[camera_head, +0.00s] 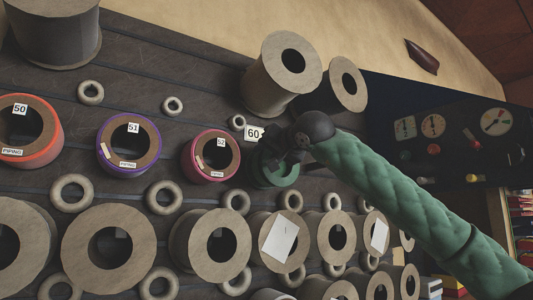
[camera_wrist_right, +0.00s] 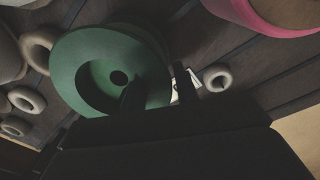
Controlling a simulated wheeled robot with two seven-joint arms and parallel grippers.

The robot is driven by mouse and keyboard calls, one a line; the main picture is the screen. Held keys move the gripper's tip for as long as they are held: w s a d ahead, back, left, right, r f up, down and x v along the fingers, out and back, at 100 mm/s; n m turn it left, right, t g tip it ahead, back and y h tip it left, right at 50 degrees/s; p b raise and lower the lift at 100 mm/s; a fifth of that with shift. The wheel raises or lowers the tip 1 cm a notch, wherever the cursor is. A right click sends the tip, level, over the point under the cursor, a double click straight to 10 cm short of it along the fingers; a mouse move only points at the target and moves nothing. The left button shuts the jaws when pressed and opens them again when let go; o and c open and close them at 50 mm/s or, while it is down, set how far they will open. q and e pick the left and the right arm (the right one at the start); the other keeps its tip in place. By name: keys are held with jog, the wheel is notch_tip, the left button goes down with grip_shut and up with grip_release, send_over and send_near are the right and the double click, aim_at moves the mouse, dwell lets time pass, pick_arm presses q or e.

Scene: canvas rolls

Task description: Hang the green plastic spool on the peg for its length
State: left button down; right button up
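The green plastic spool (camera_head: 284,177) is at the board beside the label 60 (camera_head: 254,133), partly hidden by my right gripper. In the right wrist view the spool (camera_wrist_right: 75,72) faces the camera, with a recessed front and a dark centre hole. My right gripper (camera_head: 277,152) has one finger inside the recess and the other outside the rim, so it appears shut on the rim. The fingers also show in the right wrist view (camera_wrist_right: 158,90). I cannot tell whether a peg passes through the spool. My left gripper is not in view.
In the same row hang an orange spool (camera_head: 60,136) labelled 50, a purple one (camera_head: 155,150) labelled 51 and a pink one (camera_head: 232,158) labelled 52. Large grey rolls (camera_head: 282,75) and small rings (camera_head: 164,198) crowd above and below. A dark gauge panel (camera_head: 450,165) is at right.

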jog(key=o, duration=0.3)
jog(key=shift+a, duration=0.1)
jog(key=shift+s+a, duration=0.1)
jog(key=shift+s, duration=0.05)
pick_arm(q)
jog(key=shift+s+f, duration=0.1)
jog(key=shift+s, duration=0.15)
pick_arm(e)
jog(key=shift+d, duration=0.2)
jog(key=b+v, duration=0.3)
jog(key=v, duration=0.3)
jog(key=shift+s+d, duration=0.15)
jog(key=shift+s, duration=0.1)
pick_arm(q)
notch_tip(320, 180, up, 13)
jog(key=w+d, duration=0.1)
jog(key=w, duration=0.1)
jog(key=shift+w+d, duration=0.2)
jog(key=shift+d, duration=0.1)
pick_arm(e)
jog(key=shift+s+d+r, duration=0.1)
jog(key=shift+s+d, duration=0.05)
jog(key=shift+s, duration=0.3)
